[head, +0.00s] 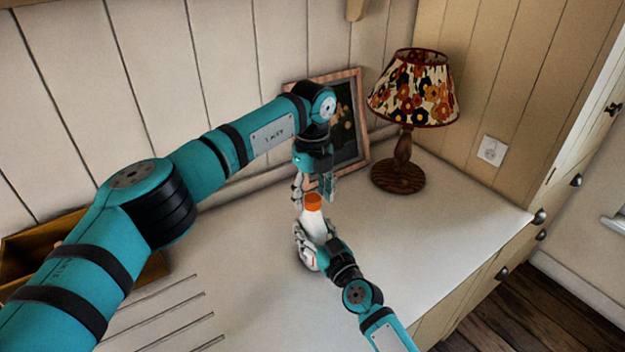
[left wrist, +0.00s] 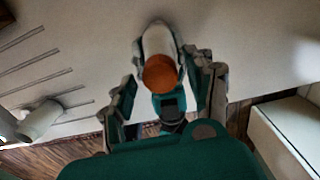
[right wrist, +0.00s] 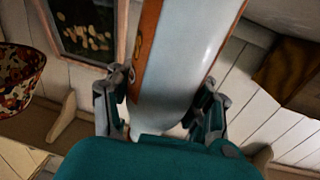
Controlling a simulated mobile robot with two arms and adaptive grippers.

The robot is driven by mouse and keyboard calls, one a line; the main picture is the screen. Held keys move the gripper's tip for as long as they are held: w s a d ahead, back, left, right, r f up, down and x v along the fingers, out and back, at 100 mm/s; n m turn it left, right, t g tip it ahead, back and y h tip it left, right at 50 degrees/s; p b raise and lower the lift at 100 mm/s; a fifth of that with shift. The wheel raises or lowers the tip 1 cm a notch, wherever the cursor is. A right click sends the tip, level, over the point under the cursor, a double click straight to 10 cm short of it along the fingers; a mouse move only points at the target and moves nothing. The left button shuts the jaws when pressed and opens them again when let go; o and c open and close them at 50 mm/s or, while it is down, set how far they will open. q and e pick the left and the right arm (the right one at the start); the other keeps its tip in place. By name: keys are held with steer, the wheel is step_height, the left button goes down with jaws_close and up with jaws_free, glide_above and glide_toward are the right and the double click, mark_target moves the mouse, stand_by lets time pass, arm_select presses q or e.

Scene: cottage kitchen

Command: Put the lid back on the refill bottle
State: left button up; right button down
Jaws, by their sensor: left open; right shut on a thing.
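The white refill bottle (head: 314,224) stands roughly upright above or on the pale counter; I cannot tell if its base touches. Its orange lid (head: 313,202) is at the bottle's top and also shows end-on in the left wrist view (left wrist: 160,74). I cannot tell if it is fully seated. My right gripper (head: 312,244) is shut on the bottle's body, with a finger on each side in the right wrist view (right wrist: 160,104). My left gripper (head: 316,190) points down, open, just over the lid. Its fingers are apart on either side of the lid in the left wrist view.
A lamp (head: 398,178) with a flowered shade stands to the right behind the bottle. A framed picture (head: 350,145) leans on the wall behind my left gripper. A wooden box (head: 30,255) sits at the far left. The counter (head: 440,228) right of the bottle is clear.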

arm_select(q)
steer(key=shift+f, duration=0.45)
jaws_close()
steer(key=m, duration=1.8)
steer(key=shift+o, duration=0.3)
jaws_free()
steer(key=shift+r, duration=0.1)
